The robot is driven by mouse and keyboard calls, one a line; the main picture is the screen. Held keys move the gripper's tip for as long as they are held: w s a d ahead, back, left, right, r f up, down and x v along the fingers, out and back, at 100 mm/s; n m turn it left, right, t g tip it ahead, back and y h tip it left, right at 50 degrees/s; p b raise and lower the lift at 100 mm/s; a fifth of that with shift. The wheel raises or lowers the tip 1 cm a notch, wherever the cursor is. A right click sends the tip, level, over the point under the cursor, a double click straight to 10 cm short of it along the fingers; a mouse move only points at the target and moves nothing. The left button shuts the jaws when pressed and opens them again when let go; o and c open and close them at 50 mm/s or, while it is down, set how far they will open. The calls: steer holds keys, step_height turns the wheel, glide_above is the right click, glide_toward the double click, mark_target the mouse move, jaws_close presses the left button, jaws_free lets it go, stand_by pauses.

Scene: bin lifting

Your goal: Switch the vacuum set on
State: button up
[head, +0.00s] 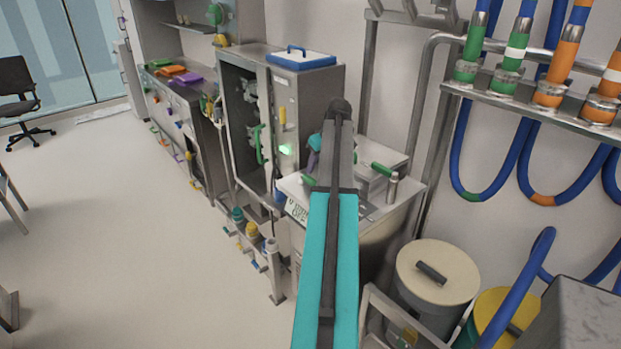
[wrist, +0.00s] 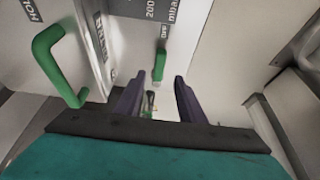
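In the wrist view a small green switch lever (wrist: 160,66) stands on a pale panel (wrist: 188,60), beside a dark label reading OFF and another with "200" and "mba". My gripper (wrist: 159,80) has two dark purple fingers, apart, one on each side of the lever's line. The lever shows between and just beyond the fingertips; I cannot tell whether they touch it. In the head view my teal arm hides most of the panel area, and a purple part of my gripper (head: 314,150) shows left of the arm. The lever cannot be made out there.
A bent green handle (wrist: 60,65) stands close left of my gripper in the wrist view. In the head view a steel cabinet (head: 285,110) with a lit green spot stands behind left. A lidded drum (head: 437,268) and hanging blue hoses (head: 540,190) are right. Open floor lies left.

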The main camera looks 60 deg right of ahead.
mark_target(311, 179)
steer(key=shift+p+x, duration=0.7)
steer(key=shift+x, duration=3.1)
